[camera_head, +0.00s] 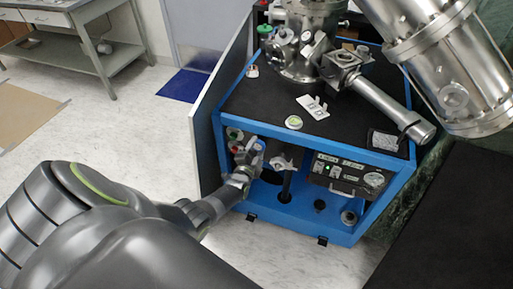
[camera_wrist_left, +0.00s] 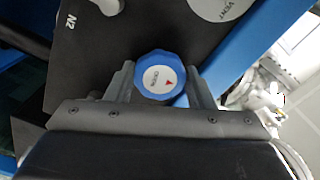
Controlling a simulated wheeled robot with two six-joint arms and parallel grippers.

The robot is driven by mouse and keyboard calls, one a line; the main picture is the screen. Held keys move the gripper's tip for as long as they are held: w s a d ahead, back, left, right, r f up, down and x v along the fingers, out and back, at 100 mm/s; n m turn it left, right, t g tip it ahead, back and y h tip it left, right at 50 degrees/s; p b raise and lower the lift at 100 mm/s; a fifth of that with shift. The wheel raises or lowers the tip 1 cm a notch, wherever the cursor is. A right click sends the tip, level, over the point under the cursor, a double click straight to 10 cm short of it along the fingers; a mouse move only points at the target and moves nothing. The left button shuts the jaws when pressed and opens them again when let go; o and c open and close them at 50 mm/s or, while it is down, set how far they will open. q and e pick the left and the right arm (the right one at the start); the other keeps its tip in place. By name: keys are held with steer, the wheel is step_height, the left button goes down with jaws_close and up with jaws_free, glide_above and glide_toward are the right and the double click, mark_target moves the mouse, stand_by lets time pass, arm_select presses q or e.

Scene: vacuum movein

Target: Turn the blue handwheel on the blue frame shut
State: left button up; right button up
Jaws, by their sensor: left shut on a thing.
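In the head view my left gripper (camera_head: 243,172) is at the left front of the blue frame (camera_head: 229,143), where the arm and nearby valves partly hide the handwheel. My right gripper is in neither view.
Steel vacuum parts (camera_head: 375,98) stand on the black top. A white side panel (camera_head: 207,125) borders the frame's left. Open floor (camera_head: 120,120) lies left.

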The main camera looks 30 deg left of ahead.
arm_select(q)
steer(key=shift+s+f+m, duration=0.1)
steer(key=shift+m, duration=1)
steer(key=o, duration=0.8)
steer(key=shift+o, duration=0.8)
steer(key=shift+r, duration=0.2)
